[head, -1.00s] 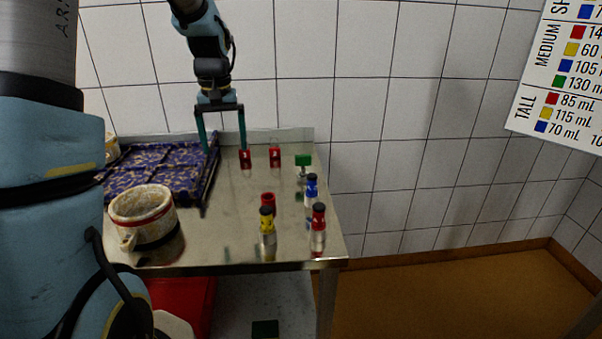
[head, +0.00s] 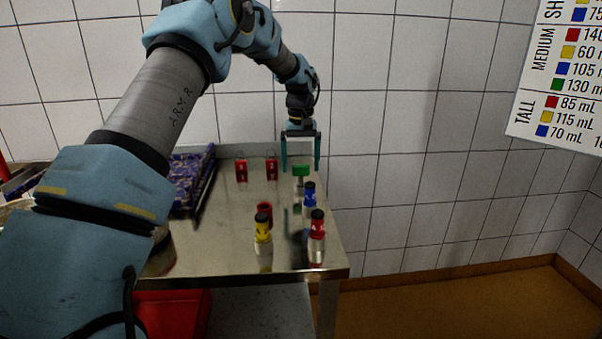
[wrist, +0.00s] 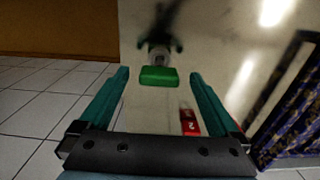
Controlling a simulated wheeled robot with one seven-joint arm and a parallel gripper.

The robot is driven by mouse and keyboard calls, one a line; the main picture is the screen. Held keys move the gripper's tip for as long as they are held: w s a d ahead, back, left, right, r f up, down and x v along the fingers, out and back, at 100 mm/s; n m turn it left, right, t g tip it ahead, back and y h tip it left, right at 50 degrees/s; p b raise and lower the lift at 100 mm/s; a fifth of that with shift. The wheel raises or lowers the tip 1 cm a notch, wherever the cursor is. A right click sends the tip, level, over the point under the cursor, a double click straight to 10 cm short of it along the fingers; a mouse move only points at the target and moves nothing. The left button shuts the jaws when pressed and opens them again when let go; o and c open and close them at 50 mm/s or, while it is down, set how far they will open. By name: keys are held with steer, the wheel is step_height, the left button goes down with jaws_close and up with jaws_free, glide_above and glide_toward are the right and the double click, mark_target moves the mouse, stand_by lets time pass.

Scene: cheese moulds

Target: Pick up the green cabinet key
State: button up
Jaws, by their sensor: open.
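The green cabinet key (head: 301,171) stands upright on the steel table, with its green block head on top and a pale, shiny stem below. In the wrist view the green head (wrist: 159,77) lies ahead, between the lines of the two fingers. My gripper (head: 301,169) is open and empty, pointing down just above the key, its teal fingers on either side of the green head. In the wrist view my gripper (wrist: 160,82) shows both fingers spread wider than the head. I cannot tell the exact height gap. Nothing touches the key that I can see.
Two red tags (head: 241,170) (head: 271,168) stand left.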

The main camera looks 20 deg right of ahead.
mark_target(301, 175)
steer(key=shift+w+f+p, duration=0.1)
steer(key=shift+f+p, duration=0.85)
steer(key=shift+f, duration=1.8)
steer(key=shift+c, duration=0.2)
steer(key=c, duration=1.4)
